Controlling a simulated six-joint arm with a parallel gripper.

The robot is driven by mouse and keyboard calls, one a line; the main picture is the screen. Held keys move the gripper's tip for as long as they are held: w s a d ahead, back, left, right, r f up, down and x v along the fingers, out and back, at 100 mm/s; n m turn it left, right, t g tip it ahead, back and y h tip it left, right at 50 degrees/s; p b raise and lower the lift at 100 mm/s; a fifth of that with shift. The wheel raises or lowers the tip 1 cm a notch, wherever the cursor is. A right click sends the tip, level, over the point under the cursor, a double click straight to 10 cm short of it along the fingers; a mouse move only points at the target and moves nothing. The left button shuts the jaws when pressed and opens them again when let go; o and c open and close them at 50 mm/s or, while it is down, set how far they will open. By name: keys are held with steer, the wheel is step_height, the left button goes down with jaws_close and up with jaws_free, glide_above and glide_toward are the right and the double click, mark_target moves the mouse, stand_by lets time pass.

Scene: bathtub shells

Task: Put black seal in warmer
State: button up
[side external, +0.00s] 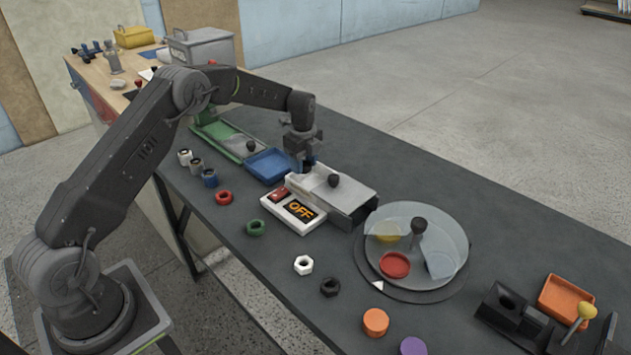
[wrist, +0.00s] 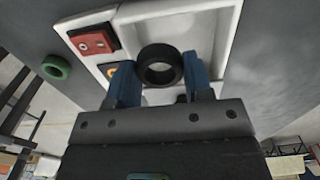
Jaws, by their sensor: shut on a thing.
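My gripper (wrist: 160,76) has blue fingers and is shut on a black ring, the black seal (wrist: 160,51), in the wrist view. The seal lies between the fingertips, over the open white compartment of the warmer (wrist: 128,13). I cannot tell whether it touches the floor. The warmer's front panel (side external: 278,207) has a red switch and a display reading OFF. Its grey lid (side external: 355,188) with a black knob is slid aside to the right.
A red ring (side external: 223,191), a green ring (side external: 256,222), a white nut (side external: 303,258) and a black ring-shaped piece (side external: 330,294) lie in front. A round turntable with a clear cover (side external: 450,232) stands right of the warmer.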

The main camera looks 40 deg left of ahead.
steer(key=shift+w+d+f, duration=0.5)
steer(key=shift+d, duration=0.15)
steer(key=shift+w+d+f, duration=0.45)
steer(key=shift+w+d, duration=0.05)
steer(key=shift+d, duration=0.1)
steer(key=shift+f, duration=2.05)
steer(key=shift+f, duration=0.15)
steer(key=o, duration=0.9)
step_height(320, 180, up, 12)
steer(key=shift+r, duration=0.25)
